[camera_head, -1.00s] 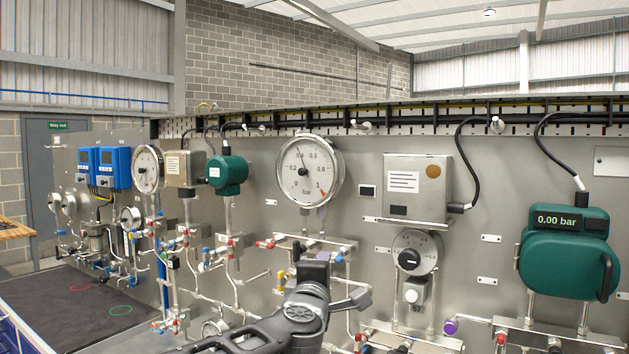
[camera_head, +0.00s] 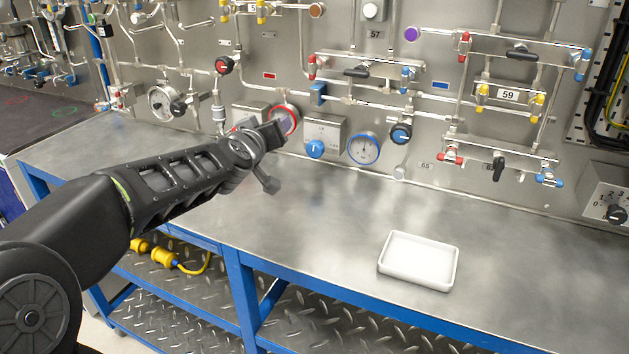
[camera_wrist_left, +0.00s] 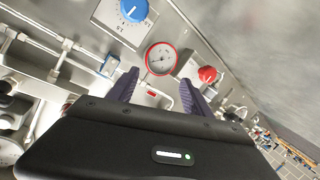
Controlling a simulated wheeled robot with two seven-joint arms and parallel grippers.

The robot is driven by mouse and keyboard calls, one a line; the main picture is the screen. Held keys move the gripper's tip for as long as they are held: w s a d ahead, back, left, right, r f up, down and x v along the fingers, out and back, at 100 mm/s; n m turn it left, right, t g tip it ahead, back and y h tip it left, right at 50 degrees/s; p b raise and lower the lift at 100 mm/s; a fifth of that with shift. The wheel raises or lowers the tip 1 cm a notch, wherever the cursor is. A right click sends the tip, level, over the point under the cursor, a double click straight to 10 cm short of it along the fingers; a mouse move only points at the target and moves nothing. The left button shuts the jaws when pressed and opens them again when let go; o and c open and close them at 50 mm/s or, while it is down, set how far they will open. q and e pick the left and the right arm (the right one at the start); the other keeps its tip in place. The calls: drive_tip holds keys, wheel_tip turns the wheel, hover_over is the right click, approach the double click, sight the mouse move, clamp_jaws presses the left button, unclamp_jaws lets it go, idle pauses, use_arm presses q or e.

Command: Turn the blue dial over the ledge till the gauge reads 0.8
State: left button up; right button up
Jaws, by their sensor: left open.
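The blue dial (camera_head: 315,149) is on a pale plate box low on the panel, just above the steel ledge (camera_head: 330,205). A blue-rimmed gauge (camera_head: 363,148) is right of it; its numbers are too small to read. My left gripper (camera_head: 270,158) is open and empty, left of the dial and apart from it. In the left wrist view the blue dial (camera_wrist_left: 133,10) is at the top, beyond the open fingers (camera_wrist_left: 158,88). A red-rimmed gauge (camera_wrist_left: 161,58) shows between and beyond them. My right gripper is out of view.
The red-rimmed gauge (camera_head: 285,119) is partly behind my left gripper. A red knob (camera_wrist_left: 207,74) is near the right finger in the wrist view. A blue valve knob (camera_head: 401,133) is right of the gauges. A white tray (camera_head: 418,261) lies on the otherwise clear ledge.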

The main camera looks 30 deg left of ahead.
sight(314, 150)
use_arm(q)
drive_tip(key=d+f+m+g+h, duration=0.1)
drive_tip(key=d+f+m+h, duration=0.2)
drive_tip(key=d+m, duration=0.4)
drive_tip(key=shift+w+d+f+m+h, duration=0.3)
drive_tip(key=shift+f+m, duration=0.25)
drive_tip(key=shift+m, duration=1.65)
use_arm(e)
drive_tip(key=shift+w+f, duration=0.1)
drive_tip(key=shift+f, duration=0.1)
use_arm(q)
drive_tip(key=shift+p, duration=0.3)
drive_tip(key=p+x, duration=0.5)
drive_tip(key=x, duration=0.1)
drive_tip(key=shift+w+p, duration=0.2)
drive_tip(key=shift+p, duration=0.1)
drive_tip(key=shift+w+a+f, duration=0.15)
drive_tip(key=shift+w+f, duration=0.2)
drive_tip(key=shift+w, duration=0.25)
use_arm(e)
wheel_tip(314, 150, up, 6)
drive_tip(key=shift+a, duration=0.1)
use_arm(q)
clamp_jaws()
